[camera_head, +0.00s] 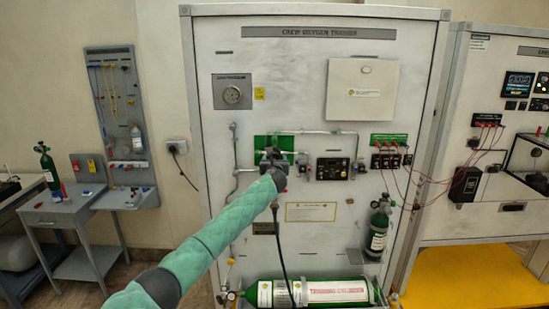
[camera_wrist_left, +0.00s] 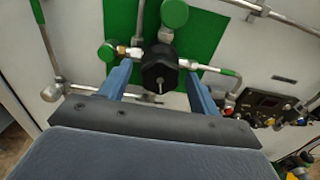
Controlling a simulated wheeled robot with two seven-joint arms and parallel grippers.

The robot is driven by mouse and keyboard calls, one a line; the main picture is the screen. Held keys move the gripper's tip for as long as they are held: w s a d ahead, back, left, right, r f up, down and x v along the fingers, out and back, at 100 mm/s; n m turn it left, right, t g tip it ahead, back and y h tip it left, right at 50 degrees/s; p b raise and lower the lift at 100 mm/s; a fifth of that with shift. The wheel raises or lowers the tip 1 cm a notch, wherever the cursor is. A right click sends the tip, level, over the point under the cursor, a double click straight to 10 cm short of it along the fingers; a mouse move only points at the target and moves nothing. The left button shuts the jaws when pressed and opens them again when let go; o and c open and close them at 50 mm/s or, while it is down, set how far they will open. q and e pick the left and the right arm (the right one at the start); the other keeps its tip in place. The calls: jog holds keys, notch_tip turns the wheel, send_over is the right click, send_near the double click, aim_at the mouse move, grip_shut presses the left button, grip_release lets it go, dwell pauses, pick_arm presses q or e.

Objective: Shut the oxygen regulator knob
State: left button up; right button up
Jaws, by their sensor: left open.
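The black regulator knob (camera_wrist_left: 158,72) is in the upper middle of the left wrist view, on metal piping in front of a green backing plate (camera_wrist_left: 118,22). A pale slot-like mark shows on its lower face. My left gripper (camera_wrist_left: 160,83) is open, with one blue finger on each side of the knob. I cannot tell whether the fingers touch it. In the head view my left gripper (camera_head: 272,163) is at the panel, just below the green plate (camera_head: 262,141), and largely hides the knob. My right gripper is in neither view.
Green round handles (camera_wrist_left: 174,13) and pipes crowd the knob. A black gauge module (camera_head: 332,168) and red-cabled sockets (camera_head: 388,160) are to the right. A black hose hangs below my gripper. A large green cylinder (camera_head: 335,292) lies at the panel's foot.

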pick_arm(q)
jog(key=shift+w, duration=0.25)
jog(key=shift+c, duration=0.4)
